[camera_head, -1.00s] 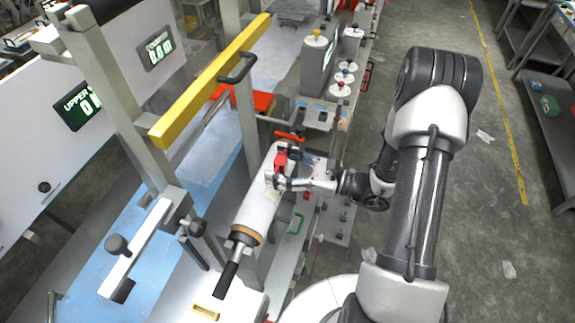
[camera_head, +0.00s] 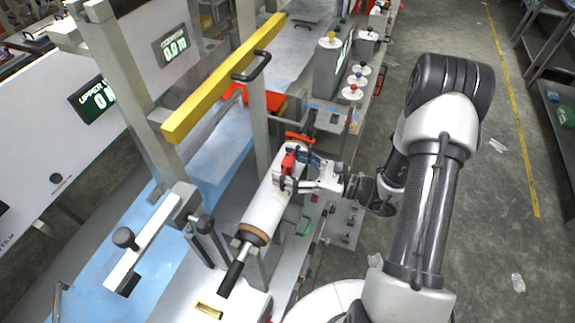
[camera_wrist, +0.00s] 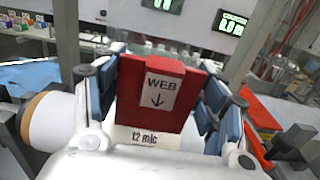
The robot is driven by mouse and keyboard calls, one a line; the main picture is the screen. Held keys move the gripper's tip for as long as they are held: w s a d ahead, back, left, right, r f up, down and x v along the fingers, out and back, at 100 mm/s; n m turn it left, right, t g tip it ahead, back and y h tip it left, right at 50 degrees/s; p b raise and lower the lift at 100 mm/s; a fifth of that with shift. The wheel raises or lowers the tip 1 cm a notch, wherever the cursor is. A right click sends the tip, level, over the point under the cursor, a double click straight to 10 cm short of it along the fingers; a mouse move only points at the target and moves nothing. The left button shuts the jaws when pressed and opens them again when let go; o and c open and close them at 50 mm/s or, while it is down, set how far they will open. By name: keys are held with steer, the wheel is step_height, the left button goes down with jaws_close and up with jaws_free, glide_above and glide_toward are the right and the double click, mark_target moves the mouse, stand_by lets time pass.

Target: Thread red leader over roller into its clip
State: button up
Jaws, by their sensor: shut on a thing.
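My gripper (camera_head: 297,182) is shut on a red block (camera_wrist: 155,86) with a white label reading "WEB" and a down arrow. The wrist view shows the block between blue finger pads. The block also shows in the head view (camera_head: 288,162). The gripper and block are at the far part of a white film roll (camera_head: 261,207), whose brown core end and black handle point toward the camera. Whether the block touches the roll, I cannot tell. A pale piece marked "12 mic" (camera_wrist: 144,137) lies below the block. I cannot make out the clip for certain.
A yellow bar (camera_head: 222,80) with a black handle runs above the machine beside grey posts. A red-orange part (camera_head: 262,98) lies behind the roll. Spools (camera_head: 352,92) stand on the bench at the back.

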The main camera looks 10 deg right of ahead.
steer(key=s+d+r+p, duration=0.2)
steer(key=d+r, duration=0.2)
steer(key=shift+s, duration=0.4)
steer(key=shift+f, duration=0.1)
